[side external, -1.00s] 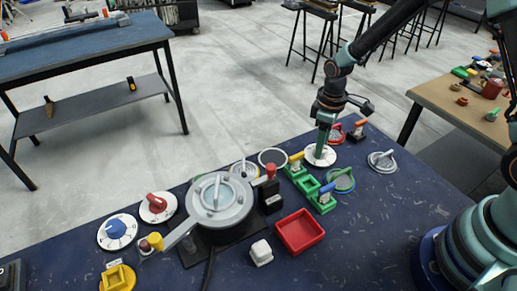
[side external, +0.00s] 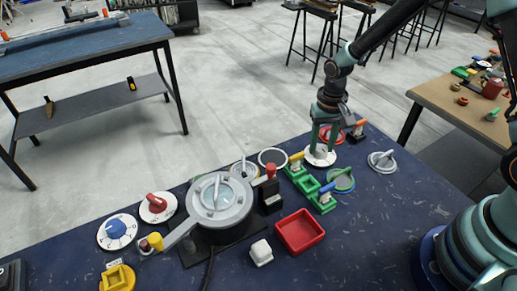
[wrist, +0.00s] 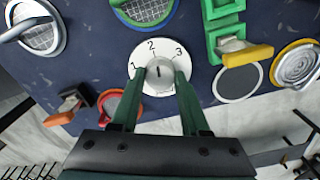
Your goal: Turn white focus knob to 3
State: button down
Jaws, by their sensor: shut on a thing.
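The white focus knob (wrist: 158,77) stands in the middle of a round white dial (wrist: 152,50) marked 1, 2 and 3 in the wrist view. A short dark mark on the knob points upward, roughly between 2 and 3 and nearer 2. My gripper (wrist: 160,80) has one green finger on each side of the knob and is shut on it. In the side view my gripper (side external: 322,150) comes down from above onto the dial (side external: 314,161), hiding most of the knob.
A red-rimmed dial (side external: 329,133) and an orange-handled block (side external: 357,131) are close behind. Green blocks (side external: 307,183) and a green-rimmed dial (side external: 341,180) lie in front. A grey knob (side external: 382,161) is to the right. A red tray (side external: 299,232) sits farther forward.

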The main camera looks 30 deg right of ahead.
aim_at(321, 148)
jog(key=m, duration=0.5)
jog(key=shift+m, duration=0.3)
jog(key=m, duration=0.4)
jog(key=shift+m, duration=0.3)
jog(key=shift+c, duration=2)
grip_release()
jog(key=shift+r, duration=0.1)
notch_tip(321, 148, up, 12)
jog(key=shift+r, duration=0.1)
